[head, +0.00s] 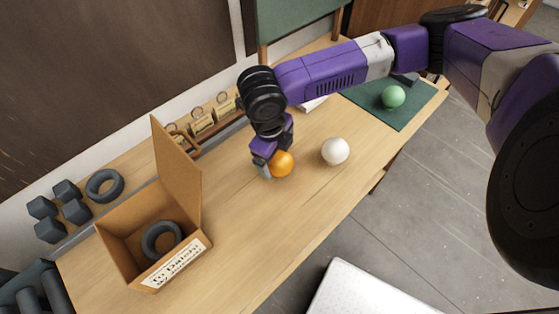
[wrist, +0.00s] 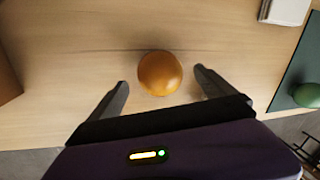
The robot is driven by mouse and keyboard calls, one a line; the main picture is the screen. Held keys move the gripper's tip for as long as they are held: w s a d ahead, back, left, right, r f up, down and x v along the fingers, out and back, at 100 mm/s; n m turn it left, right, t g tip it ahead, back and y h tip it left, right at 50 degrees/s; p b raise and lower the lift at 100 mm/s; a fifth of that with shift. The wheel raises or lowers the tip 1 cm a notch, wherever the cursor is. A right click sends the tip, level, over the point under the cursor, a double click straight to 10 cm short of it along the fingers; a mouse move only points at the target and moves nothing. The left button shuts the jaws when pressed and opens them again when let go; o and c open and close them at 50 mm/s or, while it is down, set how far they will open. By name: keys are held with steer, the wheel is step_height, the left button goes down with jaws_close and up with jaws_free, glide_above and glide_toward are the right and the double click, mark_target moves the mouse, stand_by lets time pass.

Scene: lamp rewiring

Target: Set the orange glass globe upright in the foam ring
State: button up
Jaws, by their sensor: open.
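The orange glass globe (head: 282,164) rests on the wooden bench, and my gripper (head: 266,168) is right beside it. In the wrist view the globe (wrist: 160,73) lies ahead of and between the two open fingers (wrist: 162,82), with a gap on each side. A dark foam ring (head: 162,240) lies inside the open cardboard box (head: 192,252) at the left, which has a paper label on its front. Another dark ring (head: 104,186) lies on the bench behind the box.
A white globe (head: 335,151) stands to the right of the orange one. A green globe (head: 393,96) sits on a green mat (head: 416,112). Grey foam blocks (head: 68,190) lie at the far left. Small tagged items (head: 202,121) stand at the back. The bench front is clear.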

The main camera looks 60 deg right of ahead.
steer(key=shift+d+f, duration=0.15)
steer(key=shift+f, duration=0.7)
steer(key=shift+d+f, duration=0.15)
steer(key=shift+f, duration=0.65)
steer(key=c, duration=1.4)
steer(key=shift+c, duration=0.2)
steer(key=shift+r, duration=0.15)
